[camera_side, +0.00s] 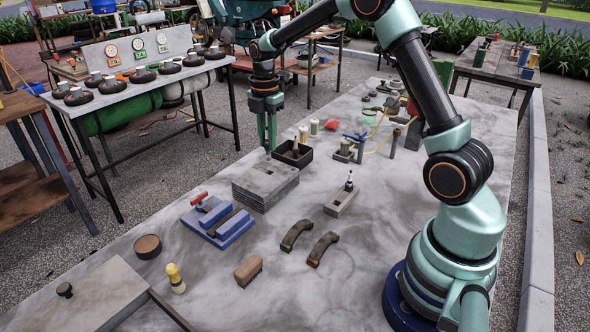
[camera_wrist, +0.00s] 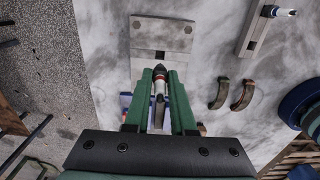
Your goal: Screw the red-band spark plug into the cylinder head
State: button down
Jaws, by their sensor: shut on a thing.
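My gripper (camera_wrist: 160,90) is shut on the red-band spark plug (camera_wrist: 160,76), seen between the green fingers in the wrist view, with a red ring near its dark end. The grey finned cylinder head (camera_side: 265,186) lies on the table, with a dark opening in its top. It also shows in the wrist view (camera_wrist: 161,33), beyond the plug. In the side view my gripper (camera_side: 267,143) points down by the head's far edge, seemingly above it; contact cannot be told. The plug is hard to make out there. A second plug (camera_side: 349,181) stands in a grey block holder (camera_side: 341,202).
A black tray (camera_side: 292,158) sits just behind the head. A blue fixture with a red handle (camera_side: 218,221) lies front left. Two curved pieces (camera_side: 297,234) (camera_side: 322,248), a brush (camera_side: 248,270) and a yellow-topped item (camera_side: 175,278) lie nearer.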

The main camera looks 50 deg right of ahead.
aim_at(268, 152)
jog(key=shift+f, duration=2.15)
jog(key=shift+f, duration=1.1)
dwell(1.4)
jog(key=c, duration=0.7)
grip_release()
grip_shut()
jog(key=m, duration=0.4)
jog(key=shift+m, duration=0.3)
jog(key=m, duration=0.4)
jog(key=shift+m, duration=0.3)
jog(key=m, duration=0.4)
jog(key=shift+f+m, duration=0.1)
jog(key=shift+m, duration=0.2)
